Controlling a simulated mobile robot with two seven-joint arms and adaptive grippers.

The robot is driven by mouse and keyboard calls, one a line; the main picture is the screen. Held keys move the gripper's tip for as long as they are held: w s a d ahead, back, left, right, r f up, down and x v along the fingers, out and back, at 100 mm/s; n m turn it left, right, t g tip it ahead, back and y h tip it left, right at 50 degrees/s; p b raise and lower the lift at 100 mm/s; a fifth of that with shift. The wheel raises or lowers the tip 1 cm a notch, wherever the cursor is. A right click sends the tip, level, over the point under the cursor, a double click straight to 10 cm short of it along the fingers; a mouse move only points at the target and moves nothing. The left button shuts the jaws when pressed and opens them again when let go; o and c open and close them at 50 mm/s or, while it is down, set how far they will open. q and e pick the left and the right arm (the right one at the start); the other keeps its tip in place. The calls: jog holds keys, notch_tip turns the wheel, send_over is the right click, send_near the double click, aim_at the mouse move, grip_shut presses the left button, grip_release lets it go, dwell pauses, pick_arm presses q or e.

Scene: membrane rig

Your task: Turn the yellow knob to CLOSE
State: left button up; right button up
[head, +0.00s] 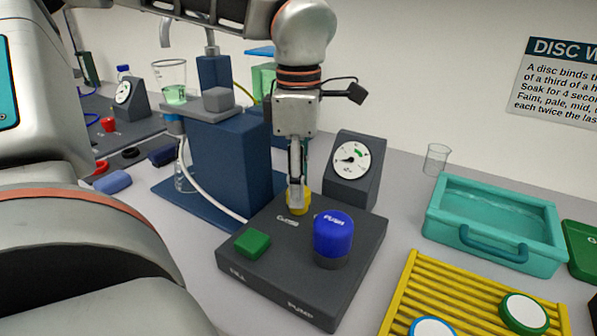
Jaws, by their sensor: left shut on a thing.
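The yellow knob (303,200) stands at the back of the dark pump box (285,268), behind the white CLOSE lettering (287,222). My left gripper (297,200) points down from above and is shut on the yellow knob, covering much of it. Which way the knob is turned I cannot tell. My right gripper is not in view.
A blue PUSH button (333,232) and a green block (252,243) are on the box. A dial gauge (354,165) stands behind it. A blue stand (228,160) with a hose is left. A teal tray (495,222) and yellow rack (455,295) are right.

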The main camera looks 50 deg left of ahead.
pick_arm(q)
jog(key=o, duration=1.1)
notch_tip(320, 180, up, 12)
dwell(0.6)
